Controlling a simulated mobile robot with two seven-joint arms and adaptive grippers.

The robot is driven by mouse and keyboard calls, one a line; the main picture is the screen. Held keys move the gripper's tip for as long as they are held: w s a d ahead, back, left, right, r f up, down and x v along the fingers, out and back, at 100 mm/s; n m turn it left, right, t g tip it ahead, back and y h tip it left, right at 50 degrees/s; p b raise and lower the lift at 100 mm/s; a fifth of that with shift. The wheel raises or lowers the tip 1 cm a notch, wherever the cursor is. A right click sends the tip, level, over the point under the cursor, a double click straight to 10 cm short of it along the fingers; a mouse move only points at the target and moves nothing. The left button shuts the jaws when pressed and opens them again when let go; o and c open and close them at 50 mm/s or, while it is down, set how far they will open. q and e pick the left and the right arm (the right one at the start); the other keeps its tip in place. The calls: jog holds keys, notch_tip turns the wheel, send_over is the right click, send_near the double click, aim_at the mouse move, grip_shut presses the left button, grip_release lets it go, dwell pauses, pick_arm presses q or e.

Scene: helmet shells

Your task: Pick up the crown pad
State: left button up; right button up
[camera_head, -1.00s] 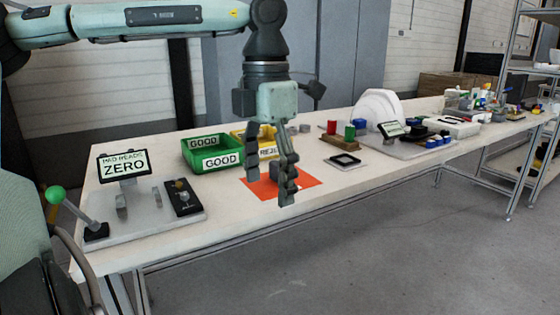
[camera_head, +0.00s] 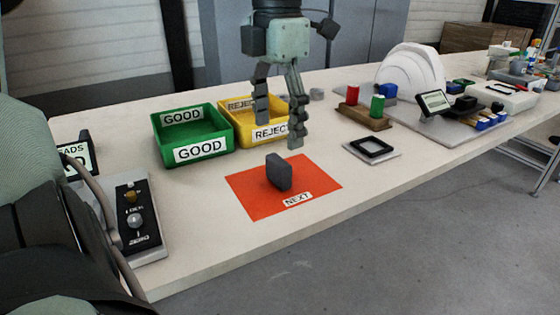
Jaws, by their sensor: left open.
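The crown pad appears to be the small dark grey block (camera_head: 279,172) standing upright on the orange mat (camera_head: 248,200) marked NEXT. My left gripper (camera_head: 280,130) hangs fingers down in the head view, with its two fingers apart and nothing between them. It appears above and slightly behind the pad, not touching it. My right gripper is not in view.
A green GOOD bin (camera_head: 200,154) and a yellow REJECT bin (camera_head: 243,140) stand behind left of the mat. A black square frame (camera_head: 373,148) lies to the right. A white helmet shell (camera_head: 411,68) stands farther back. The front right tabletop is clear.

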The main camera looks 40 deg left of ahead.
aim_at(278, 160)
pick_arm(q)
jog(key=f, duration=0.7)
jog(key=shift+s+d+f, duration=0.1)
jog(key=shift+d+f, duration=0.05)
jog(key=shift+d, duration=0.05)
jog(key=shift+c, duration=0.3)
jog(key=c, duration=0.9)
